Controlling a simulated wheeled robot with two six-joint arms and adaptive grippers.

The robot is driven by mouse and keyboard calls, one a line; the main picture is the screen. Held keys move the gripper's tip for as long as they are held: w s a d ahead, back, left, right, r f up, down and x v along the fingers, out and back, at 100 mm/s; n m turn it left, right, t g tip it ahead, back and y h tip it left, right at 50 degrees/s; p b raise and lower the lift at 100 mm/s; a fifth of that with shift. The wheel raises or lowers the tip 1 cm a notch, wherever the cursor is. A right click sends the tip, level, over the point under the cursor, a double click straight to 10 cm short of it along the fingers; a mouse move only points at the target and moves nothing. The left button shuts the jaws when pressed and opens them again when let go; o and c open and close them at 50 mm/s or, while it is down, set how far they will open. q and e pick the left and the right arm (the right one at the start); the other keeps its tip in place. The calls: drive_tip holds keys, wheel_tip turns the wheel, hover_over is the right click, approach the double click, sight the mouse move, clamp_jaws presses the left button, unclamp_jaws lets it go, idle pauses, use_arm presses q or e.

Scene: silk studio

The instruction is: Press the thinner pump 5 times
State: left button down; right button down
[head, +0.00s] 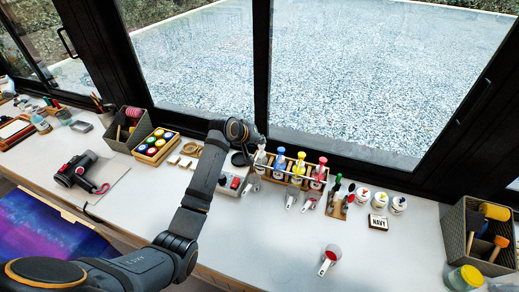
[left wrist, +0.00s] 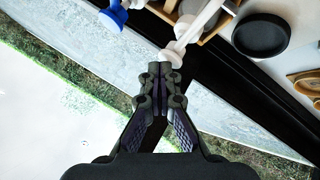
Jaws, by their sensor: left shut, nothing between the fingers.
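A wooden rack (head: 292,176) near the window holds a row of pump bottles with white (head: 261,157), blue (head: 280,158), yellow (head: 299,163) and red (head: 321,167) tops. I cannot read any label that names the thinner. My left gripper (left wrist: 161,78) is shut and empty. In the left wrist view its fingertips are close to the round end of the white pump (left wrist: 173,57); whether they touch I cannot tell. The blue pump (left wrist: 112,17) shows to the left there. In the head view my left arm reaches to the rack's left end, and its fingers are hard to make out.
A black round dish (left wrist: 261,36) lies close by. Measuring scoops lie before the rack, and a red-filled scoop (head: 330,259) lies nearer. Small white tubs (head: 379,200), a NAVY block (head: 378,222) and a grey bin (head: 462,232) stand right. The front middle table is clear.

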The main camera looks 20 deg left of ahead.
sight(260, 146)
use_arm(q)
drive_tip(key=shift+f, duration=0.55)
drive_tip(key=shift+r, duration=0.1)
drive_tip(key=shift+r+p, duration=1.25)
drive_tip(key=shift+p, duration=0.1)
drive_tip(key=shift+r+p, duration=0.35)
drive_tip(key=shift+p, duration=0.05)
wheel_tip(260, 146, up, 5)
drive_tip(key=p, duration=0.6)
drive_tip(key=shift+r, duration=0.15)
idle(0.9)
